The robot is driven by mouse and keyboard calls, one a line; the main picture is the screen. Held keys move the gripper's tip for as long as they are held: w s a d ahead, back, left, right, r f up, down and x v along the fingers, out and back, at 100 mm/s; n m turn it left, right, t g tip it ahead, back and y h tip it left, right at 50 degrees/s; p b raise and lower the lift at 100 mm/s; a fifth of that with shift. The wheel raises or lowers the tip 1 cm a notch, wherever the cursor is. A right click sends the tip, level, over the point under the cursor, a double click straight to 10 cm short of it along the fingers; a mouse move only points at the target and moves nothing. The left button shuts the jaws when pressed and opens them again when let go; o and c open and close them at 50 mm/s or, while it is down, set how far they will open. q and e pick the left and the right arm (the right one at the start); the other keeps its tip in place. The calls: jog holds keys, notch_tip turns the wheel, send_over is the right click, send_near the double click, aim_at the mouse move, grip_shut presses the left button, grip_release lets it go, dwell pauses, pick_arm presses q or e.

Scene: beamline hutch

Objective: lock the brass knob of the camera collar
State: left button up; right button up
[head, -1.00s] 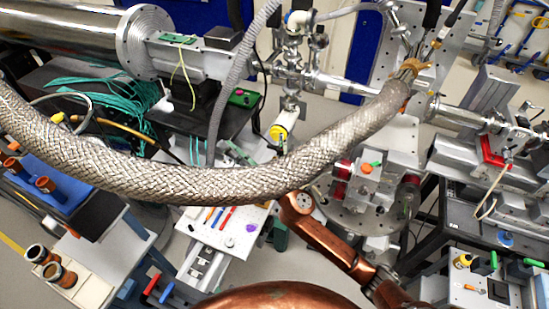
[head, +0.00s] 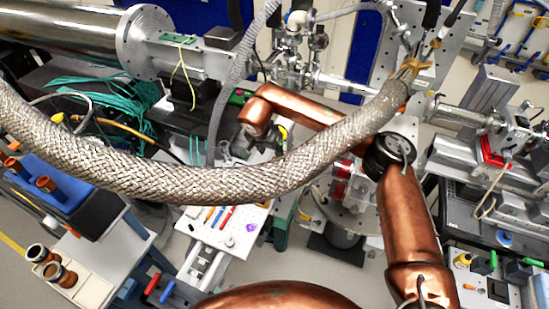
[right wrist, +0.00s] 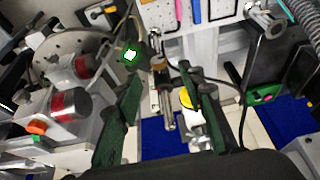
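My right gripper (right wrist: 160,95) shows in the right wrist view as two dark green fingers, spread apart with a gap between them. A slim metal cylinder (right wrist: 167,108) with a small brownish, perhaps brass, part (right wrist: 157,64) at its upper end appears in that gap. I cannot tell whether this is the collar knob, and no contact with the fingers is clear. A green part with a bright light (right wrist: 130,55) is by the left fingertip. My left gripper is out of view.
The thick braided hose (head: 215,184) crosses the head view in front of my right arm. A white panel with coloured pens (head: 250,212) lies below it. Red-banded cylinders (right wrist: 70,103) and a round flange (right wrist: 62,43) stand left in the wrist view. A yellow round part (right wrist: 186,98) is near the right finger.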

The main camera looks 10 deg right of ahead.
aim_at(274, 158)
jog(key=x, duration=0.7)
jog(key=shift+w+d+f+p, duration=0.15)
jog(key=shift+d+f+p, duration=0.05)
jog(key=shift+d+p, duration=0.15)
grip_shut()
